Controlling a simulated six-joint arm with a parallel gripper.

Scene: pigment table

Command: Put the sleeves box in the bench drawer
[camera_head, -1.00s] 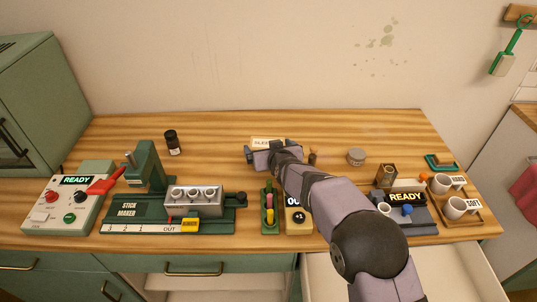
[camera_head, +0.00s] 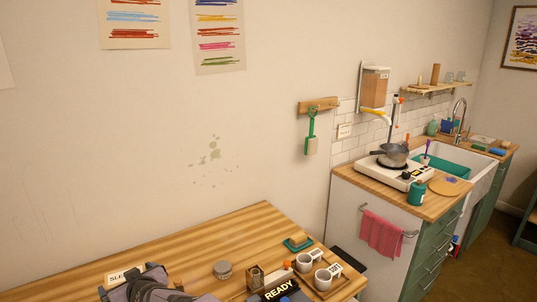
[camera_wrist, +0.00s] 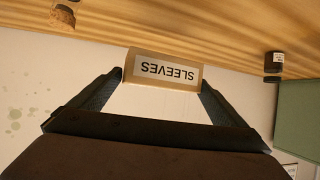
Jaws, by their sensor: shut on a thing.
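The sleeves box is a small tan box with a white SLEEVES label. In the wrist view the sleeves box (camera_wrist: 164,71) sits between the two fingertips of my gripper (camera_wrist: 162,82), its label upside down. My gripper is shut on it, one finger at each end. In the head view the label of the sleeves box (camera_head: 122,277) shows at the bottom left, with my gripper (camera_head: 130,286) around it. Whether the box is clear of the tabletop is hard to tell.
A counter with a hotplate (camera_head: 392,172) stands farther right. The table's back strip is clear.

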